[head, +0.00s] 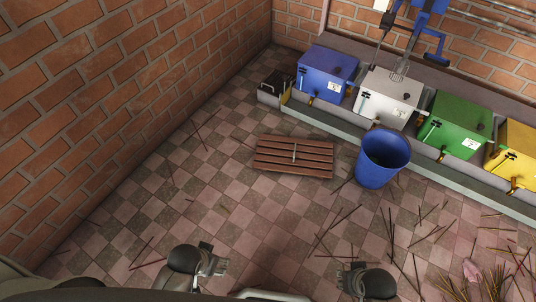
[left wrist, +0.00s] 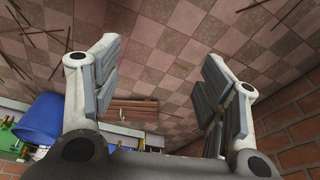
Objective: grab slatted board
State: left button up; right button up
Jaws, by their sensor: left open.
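The slatted board (head: 275,156), reddish-brown with several slats and a pale bar across its middle, lies flat on the tiled floor in the middle of the head view. It also shows in the left wrist view (left wrist: 135,110), partly hidden by my gripper. My left gripper (head: 220,266) is at the bottom of the head view, well short of the board and apart from it. In the left wrist view its fingers (left wrist: 160,58) are spread wide with nothing between them. My right gripper (head: 344,279) is at the bottom, right of the left one; its opening is unclear.
A blue bucket (head: 383,160) stands just right of the board. Behind are blue (head: 326,73), white (head: 387,97), green (head: 454,125) and yellow (head: 514,150) boxes on a ledge. Loose sticks (head: 335,231) litter the floor, densest at right. A brick wall (head: 110,90) bounds the left.

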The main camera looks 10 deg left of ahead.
aim_at(269, 143)
jog(key=i+l+u, duration=0.15)
jog(key=i+l, duration=0.35)
jog(key=i+l+u, duration=0.15)
jog(key=i+l, duration=0.3)
jog(key=l, duration=0.15)
